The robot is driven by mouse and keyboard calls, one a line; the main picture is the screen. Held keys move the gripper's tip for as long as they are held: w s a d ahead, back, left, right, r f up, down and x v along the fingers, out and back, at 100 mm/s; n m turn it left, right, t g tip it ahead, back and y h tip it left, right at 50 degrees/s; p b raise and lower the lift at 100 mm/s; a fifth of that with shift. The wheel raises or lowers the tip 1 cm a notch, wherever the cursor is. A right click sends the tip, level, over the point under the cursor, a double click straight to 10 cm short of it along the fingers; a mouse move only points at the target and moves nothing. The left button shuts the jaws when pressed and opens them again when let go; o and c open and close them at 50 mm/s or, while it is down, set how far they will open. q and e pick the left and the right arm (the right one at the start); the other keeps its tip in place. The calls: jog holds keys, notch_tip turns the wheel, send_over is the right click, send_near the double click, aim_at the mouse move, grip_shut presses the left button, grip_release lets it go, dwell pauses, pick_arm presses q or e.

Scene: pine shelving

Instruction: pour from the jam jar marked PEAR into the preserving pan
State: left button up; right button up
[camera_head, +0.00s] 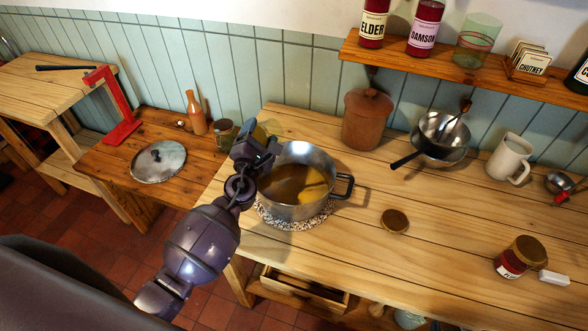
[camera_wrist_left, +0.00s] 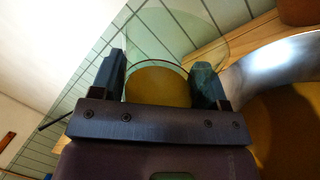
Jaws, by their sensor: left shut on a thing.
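The preserving pan (camera_head: 294,181), a steel pot with a dark handle, stands on a speckled round mat on the pine bench. Amber-brown contents with a yellower patch show inside it. My left gripper (camera_head: 258,146) is at the pan's left rim, shut on a clear glass jar (camera_head: 272,128) that is mostly hidden behind it. In the left wrist view the jar (camera_wrist_left: 158,86) sits between both fingers, with amber contents inside. No label shows on it, so I cannot read PEAR. The pan's curved rim (camera_wrist_left: 275,60) is at the right there. My right gripper is not in view.
A loose round lid (camera_head: 395,221) lies right of the pan. A pan lid (camera_head: 158,161) lies on the lower left table.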

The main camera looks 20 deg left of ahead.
pick_arm(q)
jog(key=shift+m+b, duration=0.3)
jog(key=shift+m, duration=0.2)
jog(key=shift+f+m+h+b, duration=0.3)
jog(key=shift+m+h+b, duration=0.15)
jog(key=shift+m, duration=0.45)
jog(key=shift+d+f+m+h+b, duration=0.1)
jog(key=shift+f+m+h+b, duration=0.15)
jog(key=shift+m+b, duration=0.4)
dwell(0.4)
jog(key=shift+d+r+m+p, duration=0.1)
jog(key=shift+r+m+p, duration=0.05)
jog(key=shift+m+p, duration=0.15)
jog(key=shift+d+r+m+t+p, duration=0.1)
jog(key=shift+d+m+t+p, duration=0.2)
jog(key=shift+m, duration=0.05)
jog(key=shift+d+r+m+p, duration=0.2)
jog(key=shift+d+m+p, duration=0.25)
jog(key=shift+m, duration=0.05)
jog(key=shift+d+f+m+h, duration=0.2)
jog(key=shift+m+h, duration=0.1)
jog(key=shift+m, duration=0.25)
jog(key=shift+d+f+m+h, duration=0.15)
jog(key=shift+m+h, duration=0.15)
jog(key=shift+m, duration=0.25)
dwell(0.6)
jog(key=shift+r+m+p, duration=0.15)
jog(key=shift+m+p, duration=0.3)
jog(key=shift+m, duration=0.05)
